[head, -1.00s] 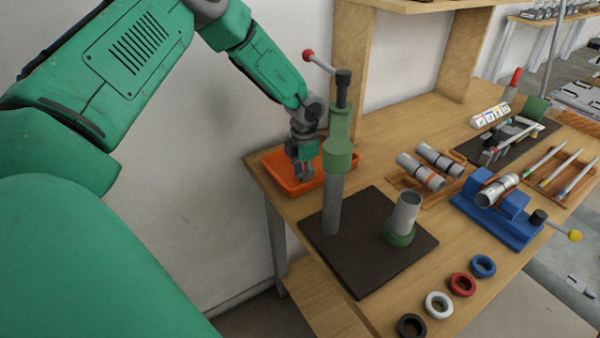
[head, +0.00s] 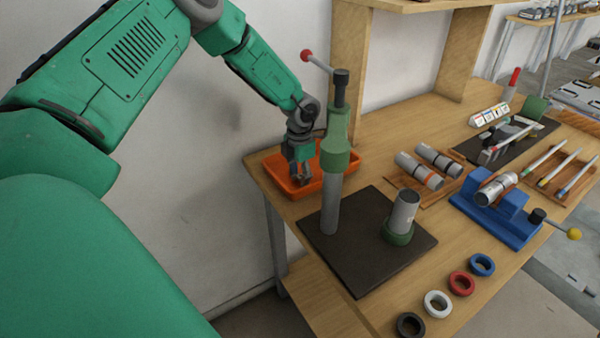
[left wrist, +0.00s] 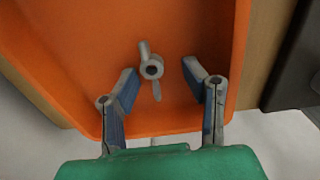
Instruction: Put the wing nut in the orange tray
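The orange tray (head: 281,187) sits at the left end of the wooden bench. It also fills much of the left wrist view (left wrist: 75,45). The grey wing nut (left wrist: 151,70) lies over the tray floor in the left wrist view, between and just beyond my fingertips. My left gripper (head: 303,178) is down over the tray; in the left wrist view its two fingers (left wrist: 160,70) are spread apart, and neither visibly touches the wing nut. The wing nut cannot be made out in the head view. My right gripper is in neither view.
A green and grey press (head: 334,160) with a red-knobbed lever stands on a dark plate (head: 362,267) just right of the tray. Several coloured rings (head: 461,283) lie at the front edge. A blue fixture (head: 497,222) and tube holder (head: 413,196) are further right.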

